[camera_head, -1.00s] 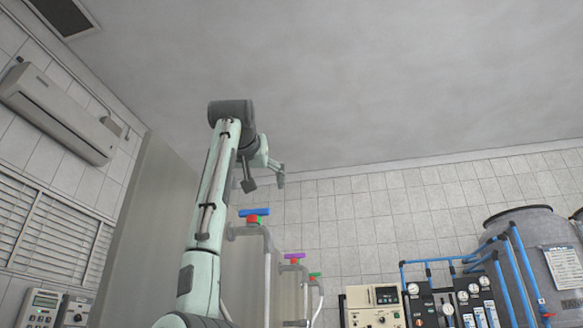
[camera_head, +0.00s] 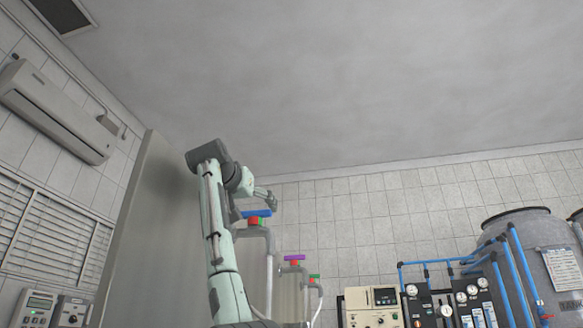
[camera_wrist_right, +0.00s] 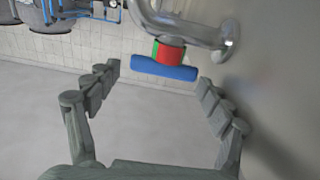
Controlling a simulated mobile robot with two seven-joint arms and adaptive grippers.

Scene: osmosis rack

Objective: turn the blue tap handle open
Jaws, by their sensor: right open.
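The blue tap handle (camera_head: 257,214) sits crosswise on a red-collared valve at the top of a grey pipe in the head view. In the right wrist view the blue handle (camera_wrist_right: 163,68) shows beyond the fingertips, between the two fingers, under its red and green collar (camera_wrist_right: 169,51). My right gripper (camera_wrist_right: 163,78) is open and empty, its fingers spread on either side of the handle's line. In the head view my right gripper (camera_head: 268,198) is just above the handle. I see no contact. My left gripper is out of view.
Two lower taps stand to the right, one with a purple handle (camera_head: 294,257) and one with a green handle (camera_head: 314,277). A tall panel (camera_head: 160,220) is close on the left. Gauges, blue pipes (camera_head: 523,260) and a grey tank (camera_head: 530,240) fill the lower right.

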